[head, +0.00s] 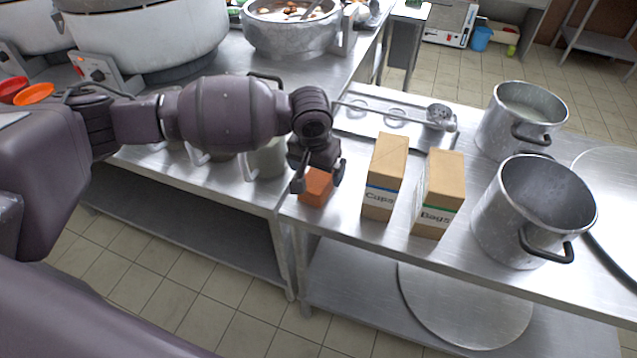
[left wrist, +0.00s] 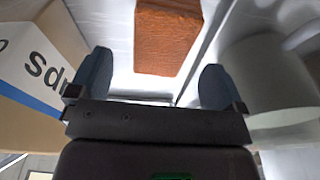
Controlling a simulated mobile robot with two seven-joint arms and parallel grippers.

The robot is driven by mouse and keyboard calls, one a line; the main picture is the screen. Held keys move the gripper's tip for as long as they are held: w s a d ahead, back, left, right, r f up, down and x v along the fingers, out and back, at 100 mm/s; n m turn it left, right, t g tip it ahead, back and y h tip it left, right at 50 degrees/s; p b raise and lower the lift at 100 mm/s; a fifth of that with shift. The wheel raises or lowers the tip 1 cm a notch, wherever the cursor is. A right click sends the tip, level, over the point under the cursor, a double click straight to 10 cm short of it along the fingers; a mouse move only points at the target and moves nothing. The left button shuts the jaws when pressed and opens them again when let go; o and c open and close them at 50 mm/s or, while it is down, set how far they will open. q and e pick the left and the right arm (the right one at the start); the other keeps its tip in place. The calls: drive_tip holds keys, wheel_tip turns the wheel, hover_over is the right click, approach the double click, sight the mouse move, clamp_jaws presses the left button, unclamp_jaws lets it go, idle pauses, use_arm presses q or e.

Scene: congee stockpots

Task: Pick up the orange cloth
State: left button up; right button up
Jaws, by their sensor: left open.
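The orange cloth (head: 316,187) is a small folded block lying on the steel table near its front left corner. It also shows in the left wrist view (left wrist: 167,38), ahead of the fingers and between their lines. My left gripper (head: 318,178) is above the cloth with its fingers spread. In the left wrist view the gripper (left wrist: 160,85) is open and empty, and its two dark fingers stand apart with no contact on the cloth visible. My right gripper is not in view.
Two cardboard boxes, one marked Cups (head: 384,178) and one marked Bags (head: 438,195), stand right of the cloth. Two steel pots (head: 533,210) are farther right. A steel tray with a ladle (head: 438,118) lies behind. A metal container (head: 268,158) stands just left of the gripper.

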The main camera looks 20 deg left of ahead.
sight(318, 177)
use_arm(q)
drive_tip(key=f, duration=0.1)
drive_tip(key=f+b, duration=0.1)
drive_tip(key=f, duration=0.3)
drive_tip(key=shift+w, duration=0.4)
drive_tip(key=shift+r, duration=0.1)
drive_tip(key=c, duration=1)
